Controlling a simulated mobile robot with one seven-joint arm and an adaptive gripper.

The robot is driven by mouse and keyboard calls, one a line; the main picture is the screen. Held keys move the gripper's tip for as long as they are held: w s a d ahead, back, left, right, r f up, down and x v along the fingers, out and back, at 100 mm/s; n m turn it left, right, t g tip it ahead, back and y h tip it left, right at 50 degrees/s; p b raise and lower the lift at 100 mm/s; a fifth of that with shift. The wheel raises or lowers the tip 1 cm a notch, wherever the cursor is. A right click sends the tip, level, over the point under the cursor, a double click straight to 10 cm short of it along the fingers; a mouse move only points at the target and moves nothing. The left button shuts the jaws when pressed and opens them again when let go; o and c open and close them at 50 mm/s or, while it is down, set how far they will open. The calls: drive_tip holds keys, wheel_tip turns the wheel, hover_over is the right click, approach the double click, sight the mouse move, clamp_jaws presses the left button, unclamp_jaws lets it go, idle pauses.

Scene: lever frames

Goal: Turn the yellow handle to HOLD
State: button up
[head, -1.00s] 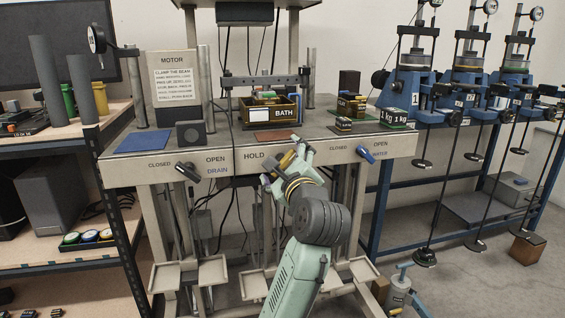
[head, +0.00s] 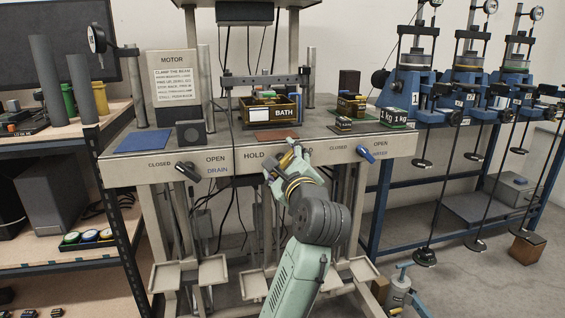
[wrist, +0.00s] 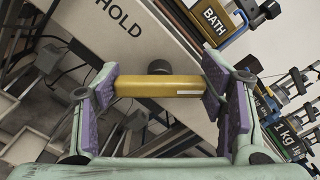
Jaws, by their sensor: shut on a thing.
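The yellow handle (wrist: 158,87) lies crosswise between the purple-padded fingers of my gripper (wrist: 162,92) in the wrist view, with a dark round pivot behind it. The fingers are shut on it, at its two ends as seen there. In the head view my gripper (head: 284,168) is at the front panel of the bench, and only a small part of the yellow handle (head: 287,158) shows. The word HOLD (head: 254,155) is printed left of the gripper. Another label at right is partly hidden by the gripper.
A dark drain handle (head: 187,172) is left on the same panel and a blue water handle (head: 367,156) is right. The BATH box (head: 286,114) and weights (head: 394,117) stand on the bench above. Pale trays (head: 190,274) hang below.

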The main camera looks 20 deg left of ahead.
drive_tip(key=n+p, duration=0.2)
drive_tip(key=n, duration=0.2)
drive_tip(key=shift+n, duration=0.3)
drive_tip(key=n+p, duration=0.1)
drive_tip(key=n, duration=0.3)
drive_tip(key=shift+f+n+p, duration=0.15)
drive_tip(key=shift+n+p, duration=0.15)
drive_tip(key=shift+p, duration=0.1)
drive_tip(key=n+p, duration=0.1)
drive_tip(key=n, duration=0.3)
drive_tip(key=shift+f+n, duration=0.1)
drive_tip(key=shift+n, duration=0.2)
drive_tip(key=shift+f+n+p, duration=0.1)
drive_tip(key=shift+n+p, duration=0.55)
drive_tip(key=shift+n, duration=1.45)
drive_tip(key=o, duration=1.2)
drive_tip(key=shift+c, duration=0.2)
